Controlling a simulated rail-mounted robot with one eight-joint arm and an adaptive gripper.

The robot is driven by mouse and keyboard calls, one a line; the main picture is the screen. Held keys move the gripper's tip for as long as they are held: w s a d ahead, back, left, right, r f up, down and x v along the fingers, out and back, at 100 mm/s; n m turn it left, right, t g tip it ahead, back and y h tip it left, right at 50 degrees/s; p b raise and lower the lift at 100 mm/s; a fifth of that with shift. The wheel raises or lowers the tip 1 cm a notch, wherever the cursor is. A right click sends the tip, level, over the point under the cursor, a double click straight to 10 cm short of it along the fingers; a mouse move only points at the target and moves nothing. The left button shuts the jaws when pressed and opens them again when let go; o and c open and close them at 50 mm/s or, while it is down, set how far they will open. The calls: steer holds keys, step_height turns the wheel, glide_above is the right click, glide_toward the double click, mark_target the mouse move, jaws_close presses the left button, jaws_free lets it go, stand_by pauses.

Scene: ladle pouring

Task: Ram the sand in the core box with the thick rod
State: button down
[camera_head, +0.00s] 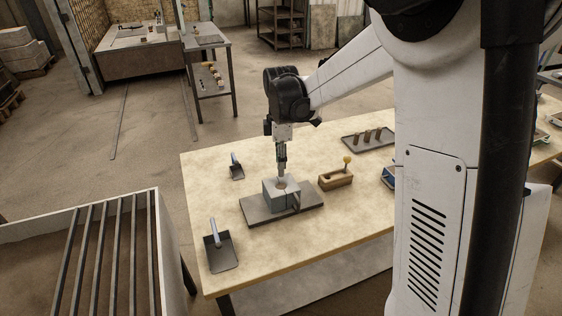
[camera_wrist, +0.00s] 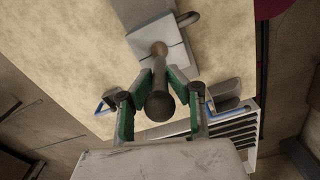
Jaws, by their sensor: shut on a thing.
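The grey core box (camera_head: 270,193) stands on a dark plate (camera_head: 256,211) on the table, with a round opening in its top and a clamp-like part (camera_head: 295,202) at its front right. My gripper (camera_head: 282,160) points down right above it. In the wrist view, its green fingers (camera_wrist: 160,92) are shut on the thick rod (camera_wrist: 159,75), which has thickened ends. The rod's far end is over the core box (camera_wrist: 172,50), in line with the opening. How deep it reaches and the sand's level I cannot tell.
A wooden block with a yellow knob (camera_head: 336,180) stands right of the box; a tray of brown cylinders (camera_head: 368,139) lies behind it. A large scoop (camera_head: 220,252) and a small one (camera_head: 236,170) lie to the left. A slatted bin (camera_head: 157,250) stands left of the table.

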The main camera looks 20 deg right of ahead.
mark_target(281, 176)
steer(key=shift+f, duration=0.1)
steer(key=shift+f+b, duration=1.95)
steer(key=shift+f, duration=0.5)
steer(key=shift+r+p, duration=1.45)
steer(key=shift+r, duration=1.1)
steer(key=shift+r+p, duration=1.7)
steer(key=shift+r, duration=1.35)
steer(key=shift+f, duration=0.1)
